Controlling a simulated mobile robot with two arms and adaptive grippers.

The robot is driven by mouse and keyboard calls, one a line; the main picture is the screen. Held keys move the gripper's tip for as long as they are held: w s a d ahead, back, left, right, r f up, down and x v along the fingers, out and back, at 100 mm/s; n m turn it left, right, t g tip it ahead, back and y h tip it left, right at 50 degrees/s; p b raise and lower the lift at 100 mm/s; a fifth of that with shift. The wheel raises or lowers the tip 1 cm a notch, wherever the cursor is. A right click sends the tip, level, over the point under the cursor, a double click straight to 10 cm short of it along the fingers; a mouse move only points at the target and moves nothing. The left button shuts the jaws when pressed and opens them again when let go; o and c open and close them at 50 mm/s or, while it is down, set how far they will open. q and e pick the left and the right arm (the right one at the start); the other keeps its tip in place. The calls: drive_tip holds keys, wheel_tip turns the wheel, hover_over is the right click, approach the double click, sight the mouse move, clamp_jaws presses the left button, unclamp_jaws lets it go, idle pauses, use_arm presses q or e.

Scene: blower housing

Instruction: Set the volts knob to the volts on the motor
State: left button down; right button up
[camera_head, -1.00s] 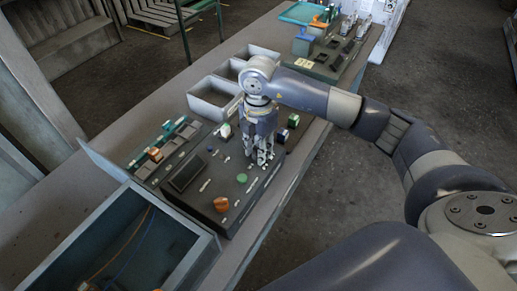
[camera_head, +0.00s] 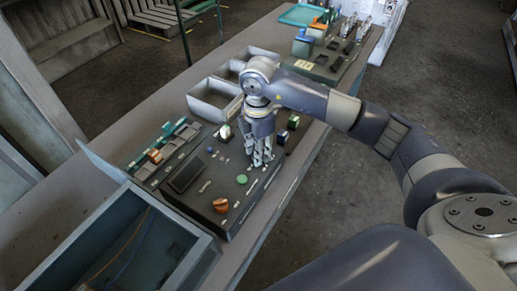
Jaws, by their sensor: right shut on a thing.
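My right gripper (camera_head: 263,160) points straight down over the dark control panel (camera_head: 205,187). Its fingers are shut on a small part at the panel's surface, likely a knob, which they hide. A green-and-white block (camera_head: 292,122) is just right of the gripper. The markings are too small to read, and I cannot make out the motor or its volts label. My left gripper is not in view.
An open grey box (camera_head: 205,247) with wires inside stands at the front left. Grey bins (camera_head: 213,98) are behind the panel. Another dark station (camera_head: 322,66) is farther back on the bench (camera_head: 130,128). Open floor is to the right.

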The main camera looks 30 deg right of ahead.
drive_tip(key=shift+w+r, duration=0.1)
drive_tip(key=o, duration=1.1)
wheel_tip(320, 180, up, 12)
